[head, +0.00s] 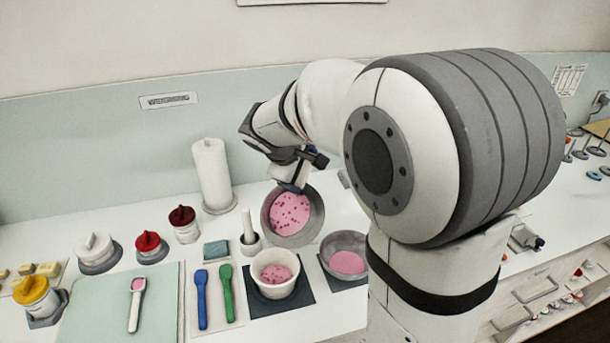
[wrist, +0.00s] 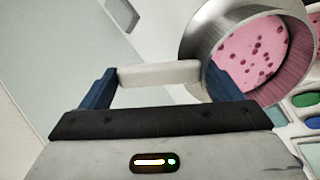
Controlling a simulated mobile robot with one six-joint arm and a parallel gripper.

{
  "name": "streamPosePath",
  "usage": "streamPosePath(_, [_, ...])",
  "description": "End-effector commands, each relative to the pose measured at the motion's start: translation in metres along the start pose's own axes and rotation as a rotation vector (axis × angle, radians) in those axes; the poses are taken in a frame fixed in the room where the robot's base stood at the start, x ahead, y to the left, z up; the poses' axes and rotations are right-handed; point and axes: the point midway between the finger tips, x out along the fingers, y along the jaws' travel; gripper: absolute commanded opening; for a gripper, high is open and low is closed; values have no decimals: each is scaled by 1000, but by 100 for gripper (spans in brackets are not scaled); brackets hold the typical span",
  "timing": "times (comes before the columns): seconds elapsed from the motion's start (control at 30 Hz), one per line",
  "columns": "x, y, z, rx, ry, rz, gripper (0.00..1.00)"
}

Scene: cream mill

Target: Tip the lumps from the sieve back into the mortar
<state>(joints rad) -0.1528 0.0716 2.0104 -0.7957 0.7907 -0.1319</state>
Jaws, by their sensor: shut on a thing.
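My gripper (head: 291,186) is shut on the pale handle (wrist: 160,74) of the sieve, which spans its blue fingers in the wrist view. The sieve (head: 318,215) is a round grey-rimmed pan, raised above the bench and tilted, with its open face towards the head camera. Pink material with several dark red lumps lies in it, also plain in the wrist view (wrist: 202,35). The mortar (head: 275,290) is a white bowl just in front of and below the sieve. It holds pink material with some darker specks. The sieve is apart from the mortar.
A grey bowl (head: 345,242) with smooth pink powder stands right of the mortar. A pestle (head: 248,228) stands upright in a holder behind it. Blue (head: 201,300) and green (head: 226,295) spoons lie left. A paper roll (head: 211,172) and several lidded jars stand further left.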

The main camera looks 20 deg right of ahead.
Motion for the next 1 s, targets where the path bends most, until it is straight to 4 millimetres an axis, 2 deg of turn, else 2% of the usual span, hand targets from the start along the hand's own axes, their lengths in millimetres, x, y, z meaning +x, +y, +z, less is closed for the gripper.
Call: streamPosePath(1.0, [-20,-16,-1,-2,4,202,57])
